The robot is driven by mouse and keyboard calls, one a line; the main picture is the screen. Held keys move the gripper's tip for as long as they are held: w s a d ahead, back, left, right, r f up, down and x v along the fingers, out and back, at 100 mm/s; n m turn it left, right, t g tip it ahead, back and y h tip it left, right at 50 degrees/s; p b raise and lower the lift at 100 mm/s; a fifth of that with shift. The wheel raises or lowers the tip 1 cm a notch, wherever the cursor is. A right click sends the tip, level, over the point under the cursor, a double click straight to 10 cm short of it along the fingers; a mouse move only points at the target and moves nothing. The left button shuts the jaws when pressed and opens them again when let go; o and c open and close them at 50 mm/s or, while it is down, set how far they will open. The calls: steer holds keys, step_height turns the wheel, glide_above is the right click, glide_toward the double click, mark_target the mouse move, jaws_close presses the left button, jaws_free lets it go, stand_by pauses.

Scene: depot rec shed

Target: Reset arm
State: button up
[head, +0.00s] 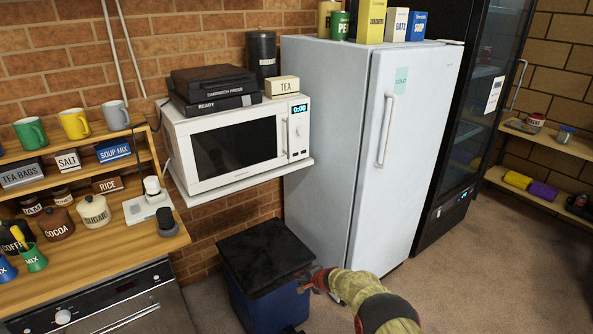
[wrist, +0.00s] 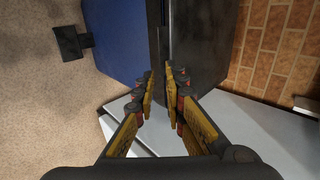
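My gripper (head: 304,283) is at the right side of the blue bin, in front of the fridge, at about the height of the bin's lid. In the wrist view its two yellow-padded fingers (wrist: 164,82) stand apart with nothing between them. The bin (head: 262,306) has a blue body and a black lid (head: 265,252), which is down. In the wrist view the blue body (wrist: 115,30) and dark lid lie beyond the fingertips. I cannot tell whether the fingers touch the bin.
The white fridge (head: 350,130) stands close behind my arm, its door shut. A shut microwave (head: 235,145) sits on a wall shelf above the bin. A counter with an oven (head: 110,305) is at left. Open carpet (head: 500,270) lies at right.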

steer(key=s+a+n+g, duration=0.2)
steer(key=s+n+g, duration=0.25)
steer(key=s, duration=0.95)
steer(key=s+d+r+n+t+h+p, duration=0.1)
steer(key=s+d+r, duration=0.5)
steer(key=s+r, duration=0.6)
steer(key=s+d+r+n+h+p, duration=0.2)
steer(key=s+d+r, duration=0.4)
steer(key=s+r, duration=0.6)
steer(key=s+d+r+n+t+h+p, duration=0.1)
steer(key=s+d+r, duration=0.5)
steer(key=r, duration=2.1)
steer(key=s+n+h+p, duration=0.1)
steer(key=s+n+p, duration=0.1)
steer(key=s, duration=0.4)
steer(key=shift+d+n+t+p, duration=0.15)
steer(key=shift+n+t+p, duration=0.2)
steer(key=shift+p, duration=0.2)
